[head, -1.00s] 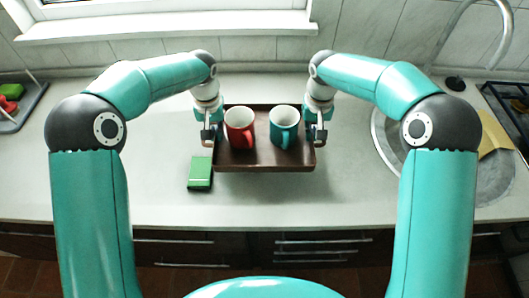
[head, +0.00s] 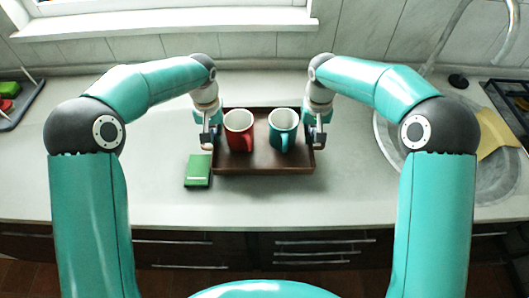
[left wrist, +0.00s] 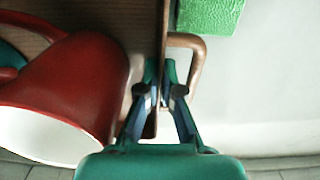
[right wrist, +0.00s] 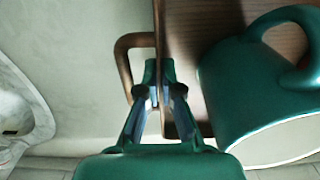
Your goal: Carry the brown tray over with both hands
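The brown tray (head: 263,162) is low over the grey counter; whether it touches the counter I cannot tell. A red mug (head: 238,135) stands upright on its left half and a teal mug (head: 283,132) on its right half. My left gripper (head: 208,141) is shut on the tray's left side by its loop handle (left wrist: 200,62), beside the red mug. My right gripper (head: 318,140) is shut on the right side by the other loop handle (right wrist: 123,60), beside the teal mug. The fingertips are partly hidden by the tray's rim.
A green box (head: 198,170) lies on the counter close to the tray's left front corner. A round sink (head: 385,150) with a tap is at the right, and a dark rack (head: 25,105) at the far left. The counter in front of the tray is clear.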

